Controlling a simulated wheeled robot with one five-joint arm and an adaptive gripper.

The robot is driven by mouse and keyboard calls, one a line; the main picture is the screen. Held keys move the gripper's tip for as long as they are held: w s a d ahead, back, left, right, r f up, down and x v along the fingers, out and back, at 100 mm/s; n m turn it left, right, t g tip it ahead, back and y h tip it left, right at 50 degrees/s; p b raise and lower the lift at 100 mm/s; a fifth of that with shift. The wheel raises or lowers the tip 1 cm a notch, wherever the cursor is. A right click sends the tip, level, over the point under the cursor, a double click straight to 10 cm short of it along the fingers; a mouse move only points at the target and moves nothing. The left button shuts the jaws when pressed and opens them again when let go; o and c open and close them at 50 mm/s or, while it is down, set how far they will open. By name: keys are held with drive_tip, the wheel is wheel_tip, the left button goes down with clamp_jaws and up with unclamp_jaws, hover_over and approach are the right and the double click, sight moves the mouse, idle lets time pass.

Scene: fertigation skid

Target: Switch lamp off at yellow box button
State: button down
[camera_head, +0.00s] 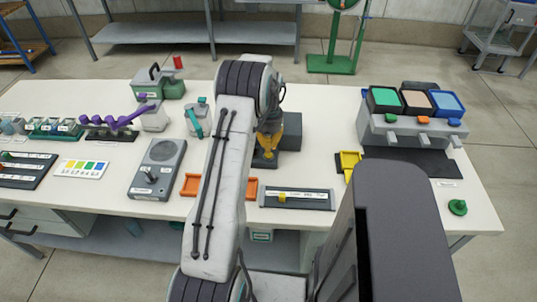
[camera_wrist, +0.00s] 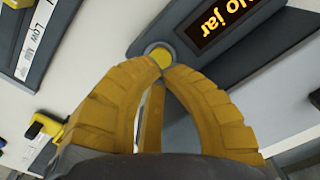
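A round yellow button (camera_wrist: 160,55) with a pale grey rim sits on a dark grey box (camera_wrist: 190,65) in the wrist view. Beside it a small display (camera_wrist: 228,20) glows orange with cut-off text that reads like "lo jar". My gripper (camera_wrist: 162,68) has its yellow fingertips together, just at the button's near edge; I cannot tell whether they touch it. No object shows between the fingers. In the head view my gripper (camera_head: 266,158) points down in front of a dark grey box (camera_head: 290,132); the button is hidden there. I cannot make out a lamp.
A slider panel (camera_head: 297,199) lies near the front edge. A grey joystick box (camera_head: 158,170) stands left of my arm. A yellow part (camera_head: 349,162) and a rack with coloured bins (camera_head: 415,125) are at right. A green knob (camera_head: 457,207) lies front right, with bare table around it.

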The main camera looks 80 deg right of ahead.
sight(269, 155)
drive_tip(key=shift+f+b, duration=1.3)
drive_tip(key=shift+f, duration=0.45)
idle(2.1)
drive_tip(key=shift+r, duration=0.15)
drive_tip(key=shift+r+p, duration=2.25)
drive_tip(key=shift+r, duration=1.15)
